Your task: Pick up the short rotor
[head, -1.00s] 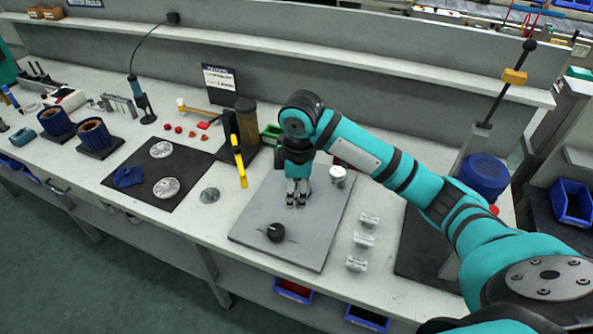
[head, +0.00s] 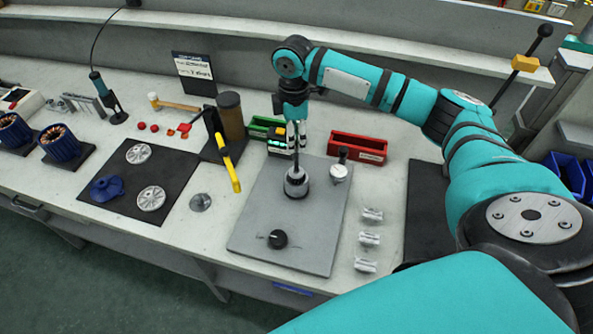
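A slim dark shaft rises from a silver round collar (head: 296,185) on the grey plate (head: 322,225). I cannot tell whether this is the short rotor. My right gripper (head: 299,145) points down over it, with pale fingertips on either side of the shaft in the picture. I cannot tell whether they grip it or stand in front of it; the shaft's top is hidden by the hand. A short silver round piece (head: 338,172) sits at the plate's right edge, with a dark stub above it. My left gripper is not in view.
Several silver blocks (head: 370,239) stand right of the plate. A red bin (head: 358,148) and a green bin (head: 260,127) stand behind it. A yellow-handled tool (head: 230,168) leans at left. A dark mat (head: 115,168) holds discs and a blue part. A black knob (head: 278,239) is at the plate's front.

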